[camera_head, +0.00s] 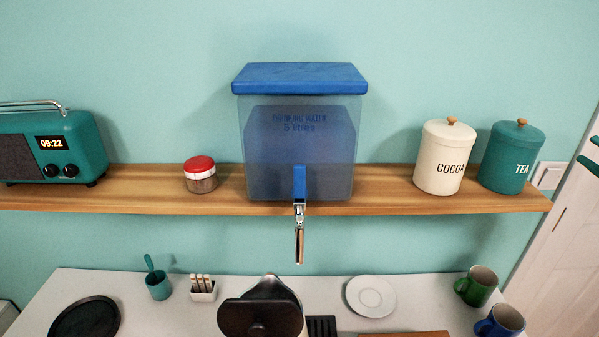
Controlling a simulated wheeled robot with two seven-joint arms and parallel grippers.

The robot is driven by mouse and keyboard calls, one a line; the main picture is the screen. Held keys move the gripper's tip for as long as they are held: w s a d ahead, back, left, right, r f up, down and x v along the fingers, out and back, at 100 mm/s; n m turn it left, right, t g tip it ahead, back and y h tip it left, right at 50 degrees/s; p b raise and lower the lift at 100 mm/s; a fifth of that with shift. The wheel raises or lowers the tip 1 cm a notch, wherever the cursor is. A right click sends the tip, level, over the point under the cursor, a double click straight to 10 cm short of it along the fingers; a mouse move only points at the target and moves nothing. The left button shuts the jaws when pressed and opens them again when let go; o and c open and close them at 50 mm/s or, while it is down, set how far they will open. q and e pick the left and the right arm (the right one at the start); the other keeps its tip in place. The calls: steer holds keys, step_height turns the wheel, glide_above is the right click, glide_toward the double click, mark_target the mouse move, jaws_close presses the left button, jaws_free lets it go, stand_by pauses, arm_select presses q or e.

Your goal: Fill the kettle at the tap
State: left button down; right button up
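A clear water dispenser (300,150) with a blue lid stands on the shelf. Its tap (299,212) has a blue lever (300,182) and hangs over the shelf's front edge. The kettle (294,312), cream with dark parts, is at the bottom middle, roughly below the tap and partly cut off. A wide black shape, which looks like my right gripper (258,315), covers much of the kettle. Its fingers are hidden, so I cannot tell whether they grip the kettle. The kettle's inside and any water in it are hidden. My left gripper is not in view.
The wooden shelf (385,204) holds a radio (75,145), a red-lidded jar (200,175) and cocoa (444,157) and tea (511,157) tins. On the counter stand a plate (371,296), green mug (476,286), blue mug (500,322) and small cup (158,286).

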steer(key=s+a+r+n+g+h, duration=0.1)
steer(key=s+a+r+n, duration=0.1)
steer(key=r, duration=0.6)
steer(key=s+a+r+n, duration=0.2)
steer(key=r, duration=0.6)
steer(key=s+a+r+n+g+h, duration=0.1)
steer(key=s+a+r+n, duration=0.1)
steer(key=r, duration=0.6)
steer(key=w+a+f+n+g+y, duration=0.1)
steer(key=w+a+n+g, duration=0.15)
steer(key=a+n, duration=0.5)
steer(key=w+a+n+g+y, duration=0.2)
steer(key=w+a+n, duration=0.15)
steer(key=a, duration=0.65)
steer(key=n+g+h, duration=0.5)
steer(key=n+g, duration=0.2)
steer(key=n, duration=1.6)
glide_above(299, 167)
steer(key=d, duration=0.4)
step_height(299, 167, down, 8)
steer(key=s+a+f+n+h, duration=0.4)
steer(key=f+n, duration=0.1)
steer(key=n, duration=0.2)
steer(key=shift+g, duration=0.25)
steer(key=x, duration=1.1)
steer(key=shift+w+f, duration=0.2)
steer(key=shift+w, duration=0.15)
